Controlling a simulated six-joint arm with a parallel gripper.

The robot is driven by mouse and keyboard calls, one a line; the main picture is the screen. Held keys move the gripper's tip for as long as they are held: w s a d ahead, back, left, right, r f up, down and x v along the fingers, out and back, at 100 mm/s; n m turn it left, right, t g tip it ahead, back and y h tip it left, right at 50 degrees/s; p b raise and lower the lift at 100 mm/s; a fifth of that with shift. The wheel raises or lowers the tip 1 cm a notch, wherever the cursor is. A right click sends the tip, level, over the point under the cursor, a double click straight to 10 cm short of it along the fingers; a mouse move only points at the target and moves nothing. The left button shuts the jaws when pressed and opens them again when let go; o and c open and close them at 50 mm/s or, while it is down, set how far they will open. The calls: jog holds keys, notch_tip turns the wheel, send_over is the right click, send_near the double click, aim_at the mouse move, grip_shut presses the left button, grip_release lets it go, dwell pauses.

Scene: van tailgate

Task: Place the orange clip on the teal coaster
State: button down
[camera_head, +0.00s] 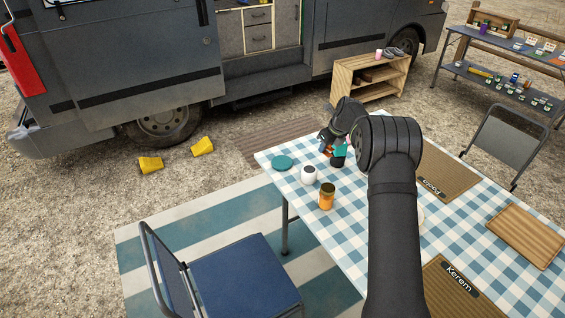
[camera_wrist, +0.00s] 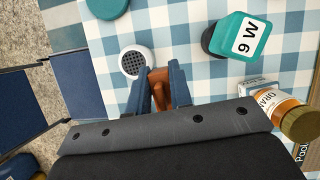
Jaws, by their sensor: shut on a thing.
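The orange clip (camera_wrist: 160,88) is between the blue fingers of my gripper (camera_wrist: 158,80) in the wrist view; the fingers are shut on it and partly cover it. In the head view my gripper (camera_head: 328,144) is above the far left part of the table, right of the teal coaster. The teal coaster (camera_head: 281,162) lies flat and bare near the table's left corner. It also shows, cut off by the top edge, in the wrist view (camera_wrist: 107,5). My gripper and clip are apart from it.
A white shaker (camera_head: 309,174) stands beside the coaster. An orange jar (camera_head: 327,198) with a dark lid and a teal bottle (camera_wrist: 236,38) stand nearby. Placemats (camera_head: 455,285) lie on the checked tablecloth. A blue chair (camera_head: 240,275) stands at the front left.

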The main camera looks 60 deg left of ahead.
jog(key=s+a+m, duration=0.1)
jog(key=s+a, duration=0.3)
jog(key=s, duration=0.2)
send_near(276, 164)
jog(key=shift+w+a+f, duration=0.1)
jog(key=shift+a+f, duration=0.15)
jog(key=shift+a, duration=0.25)
jog(key=shift+w+a+f, duration=0.1)
jog(key=shift+a+f, duration=0.15)
jog(key=shift+a, duration=0.2)
jog(key=shift+s+a+f, duration=0.25)
jog(key=shift+s+a, duration=0.05)
jog(key=shift+f, duration=1.95)
jog(key=shift+f, duration=0.1)
jog(key=c, duration=1.3)
grip_release()
